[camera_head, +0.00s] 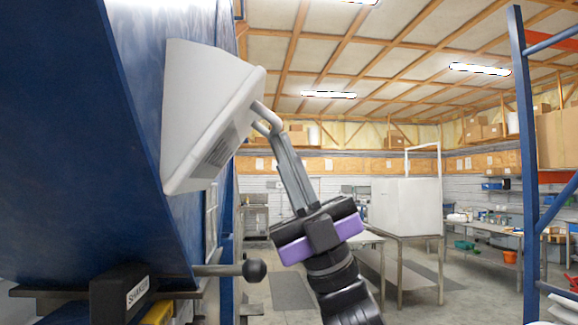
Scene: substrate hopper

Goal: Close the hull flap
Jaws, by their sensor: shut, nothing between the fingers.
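The hull flap (188,110) is a white panel on the side of the blue hopper (80,130), in the left half of the head view. It stands tilted out from the blue wall, with a gap visible below and beside it.
A lever with a black ball knob (254,270) juts out below the flap, left of my wrist. A blue rack post (524,160) stands at the right. A steel table (400,240) bearing a white box (405,205) is farther back.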

